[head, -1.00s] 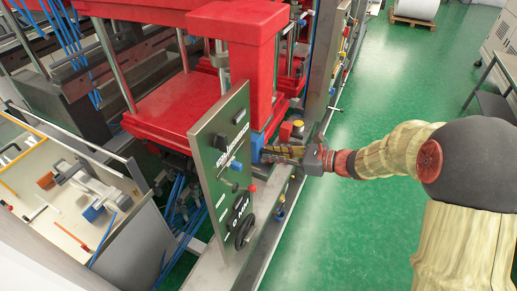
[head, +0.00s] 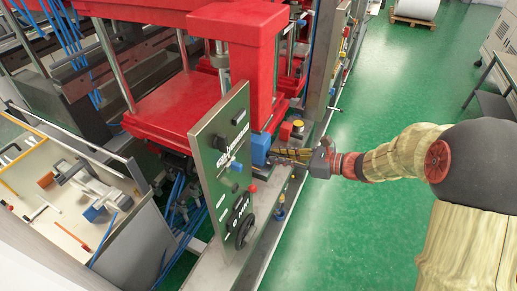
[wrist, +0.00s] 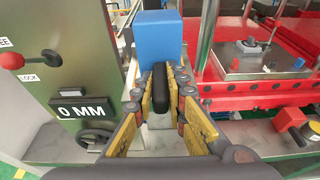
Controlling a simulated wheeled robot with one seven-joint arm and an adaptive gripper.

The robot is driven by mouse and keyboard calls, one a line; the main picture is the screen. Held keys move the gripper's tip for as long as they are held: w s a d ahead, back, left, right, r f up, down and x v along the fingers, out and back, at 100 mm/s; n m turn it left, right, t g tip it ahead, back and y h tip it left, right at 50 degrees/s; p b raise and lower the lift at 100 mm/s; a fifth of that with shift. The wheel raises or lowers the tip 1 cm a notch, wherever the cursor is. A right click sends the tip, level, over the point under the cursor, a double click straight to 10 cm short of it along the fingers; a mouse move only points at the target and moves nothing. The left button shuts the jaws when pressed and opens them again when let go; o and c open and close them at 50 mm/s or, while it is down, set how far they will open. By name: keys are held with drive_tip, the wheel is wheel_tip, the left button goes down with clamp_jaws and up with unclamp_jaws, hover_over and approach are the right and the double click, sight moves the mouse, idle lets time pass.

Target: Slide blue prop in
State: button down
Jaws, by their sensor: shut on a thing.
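The blue prop (head: 260,150) is a blue block at the red press post, just behind the control panel in the head view. In the wrist view the blue block (wrist: 158,40) is straight ahead, and its black handle (wrist: 158,90) points back toward me. My gripper (head: 283,154) reaches in from the right. Its yellow-padded fingers (wrist: 162,80) are shut on the black handle. The block's far side and whatever it touches there are hidden.
The upright control panel (head: 220,170) with a black handwheel (head: 244,231) stands close to the left of my gripper. The green floor (head: 350,240) is open.

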drive_tip(key=shift+s+d, duration=0.2)
drive_tip(key=shift+d, duration=0.35)
drive_tip(key=shift+s+d, duration=0.2)
drive_tip(key=shift+d, duration=0.35)
drive_tip(key=c, duration=1.7)
unclamp_jaws()
drive_tip(key=shift+f, duration=0.1)
drive_tip(key=v, duration=1.2)
